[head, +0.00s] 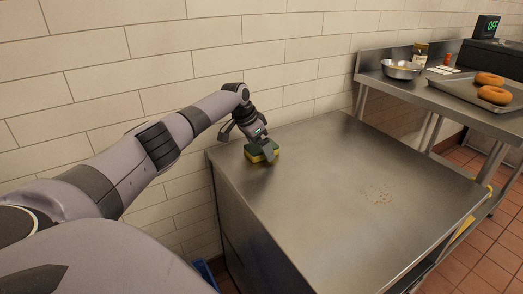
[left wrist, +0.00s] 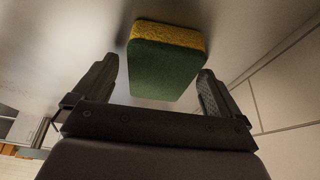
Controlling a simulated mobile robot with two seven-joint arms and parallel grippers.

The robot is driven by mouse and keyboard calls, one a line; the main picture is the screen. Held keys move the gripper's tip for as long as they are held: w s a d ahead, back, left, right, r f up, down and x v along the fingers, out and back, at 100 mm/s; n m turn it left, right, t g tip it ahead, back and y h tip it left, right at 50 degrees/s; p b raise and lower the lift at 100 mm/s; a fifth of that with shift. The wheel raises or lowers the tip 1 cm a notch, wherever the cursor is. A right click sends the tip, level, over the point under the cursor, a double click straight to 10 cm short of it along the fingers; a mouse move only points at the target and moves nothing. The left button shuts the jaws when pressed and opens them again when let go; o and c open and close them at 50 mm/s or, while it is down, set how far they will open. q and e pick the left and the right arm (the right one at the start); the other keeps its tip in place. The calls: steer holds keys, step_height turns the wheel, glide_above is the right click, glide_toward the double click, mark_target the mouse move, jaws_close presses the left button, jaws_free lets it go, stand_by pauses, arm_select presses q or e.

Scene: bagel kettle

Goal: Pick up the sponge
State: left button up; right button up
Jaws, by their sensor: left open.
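The sponge, yellow with a dark green face, lies on the steel counter near its back left corner in the head view (head: 257,153). In the left wrist view the sponge (left wrist: 164,64) is ahead of the fingers, green face toward the camera. My left gripper (head: 248,145) is over the sponge, pointing down and partly covering it. In the left wrist view its two fingers (left wrist: 158,92) are spread to either side of the sponge, with a gap visible on the right side. It is open and holds nothing. My right gripper is in neither view.
The steel counter (head: 330,190) is mostly bare, with a patch of crumbs (head: 379,197). A tiled wall (head: 130,70) stands close behind the sponge. A side table at right holds a metal bowl (head: 401,70) and a tray (head: 465,92) with two bagels (head: 494,95).

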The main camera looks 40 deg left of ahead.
arm_select(q)
steer(key=shift+f, duration=0.2)
steer(key=c, duration=1.1)
steer(key=shift+o, duration=0.2)
steer(key=shift+r, duration=0.2)
step_height(320, 180, up, 20)
steer(key=p, duration=0.3)
steer(key=shift+p, duration=0.3)
steer(key=shift+o, duration=0.4)
steer(key=shift+r, duration=0.1)
